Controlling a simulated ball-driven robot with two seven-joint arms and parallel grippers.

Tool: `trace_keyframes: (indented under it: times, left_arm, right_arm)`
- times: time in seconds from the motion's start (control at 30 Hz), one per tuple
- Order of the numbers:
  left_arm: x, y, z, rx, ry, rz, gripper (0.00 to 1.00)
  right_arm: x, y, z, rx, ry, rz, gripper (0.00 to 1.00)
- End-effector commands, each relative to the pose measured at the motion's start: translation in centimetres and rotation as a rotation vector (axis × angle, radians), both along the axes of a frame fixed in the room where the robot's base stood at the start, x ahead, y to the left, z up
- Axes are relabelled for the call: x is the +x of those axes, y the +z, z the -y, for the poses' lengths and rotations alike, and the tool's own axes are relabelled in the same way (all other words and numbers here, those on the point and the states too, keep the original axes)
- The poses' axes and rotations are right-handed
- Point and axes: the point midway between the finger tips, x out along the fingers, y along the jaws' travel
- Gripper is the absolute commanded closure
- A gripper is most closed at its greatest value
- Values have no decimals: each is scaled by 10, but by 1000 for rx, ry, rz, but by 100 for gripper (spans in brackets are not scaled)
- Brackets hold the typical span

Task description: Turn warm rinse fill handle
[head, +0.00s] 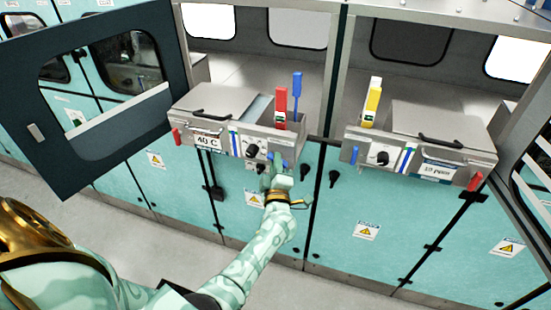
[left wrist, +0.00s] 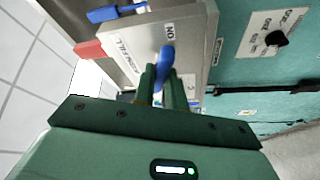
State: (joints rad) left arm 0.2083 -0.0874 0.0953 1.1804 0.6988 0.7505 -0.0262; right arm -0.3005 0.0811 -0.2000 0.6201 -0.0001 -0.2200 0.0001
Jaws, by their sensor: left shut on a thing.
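The left module (head: 215,101), labelled "40 C", is a steel box on the teal cabinet front. A small blue handle (left wrist: 166,58) sits on its front panel (left wrist: 190,45), beside a label that seems to read "rinse fill". My left gripper (head: 281,178) reaches up to the lower right of this panel. In the left wrist view its fingers (left wrist: 163,88) are shut around the blue handle, one on each side. The fingers hide the handle's lower part. My right gripper is not in view.
Red (head: 281,101) and blue (head: 297,92) upright levers stand by the left module. A black knob (head: 252,150) is close to my gripper. The right module (head: 440,125) has a yellow lever (head: 373,95). A dark framed door (head: 100,95) stands open at left.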

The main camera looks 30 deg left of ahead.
Motion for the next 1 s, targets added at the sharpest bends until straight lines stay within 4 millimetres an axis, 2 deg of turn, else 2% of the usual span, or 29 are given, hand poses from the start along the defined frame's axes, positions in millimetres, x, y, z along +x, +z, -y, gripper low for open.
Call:
trace_keyframes:
  times: [0.1,0.5,1.0]
  left_arm:
    - [0,2,1,-101,0,20,100]
    - [0,0,0,-361,0,83,100]
    - [-1,-2,0,-448,0,105,100]
  right_arm:
    - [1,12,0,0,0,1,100]
    - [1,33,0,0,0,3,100]
    - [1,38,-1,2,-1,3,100]
